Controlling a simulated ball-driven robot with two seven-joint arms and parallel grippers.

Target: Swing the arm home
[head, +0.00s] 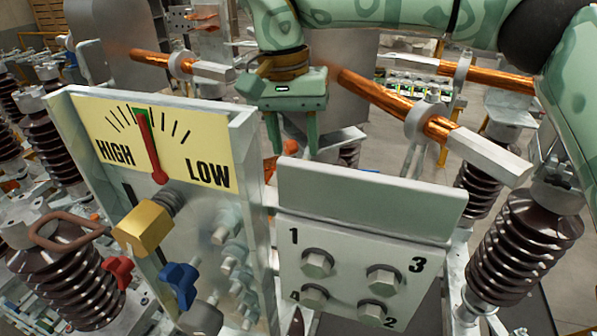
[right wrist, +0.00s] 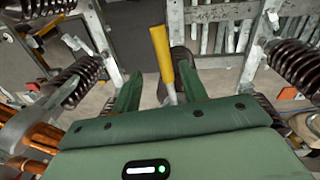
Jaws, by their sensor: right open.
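A copper arm (head: 385,97) with a pale flat-sided end piece (head: 485,155) slants down to the right in the head view. A second copper bar (head: 150,57) with a pale end (head: 212,70) lies at the left. My right gripper (head: 291,142) hangs between them, fingers down, behind the gauge panel. In the right wrist view its two green fingers (right wrist: 157,88) are apart. A yellow handle (right wrist: 161,55) on a grey stem shows between them; whether it touches either finger I cannot tell. My left gripper is not in view.
A gauge panel (head: 240,150) with a red needle (head: 150,150) stands in front, beside a plate with numbered bolts (head: 365,270). Ribbed brown insulators stand at the left (head: 75,280) and right (head: 520,245). Grey floor shows behind.

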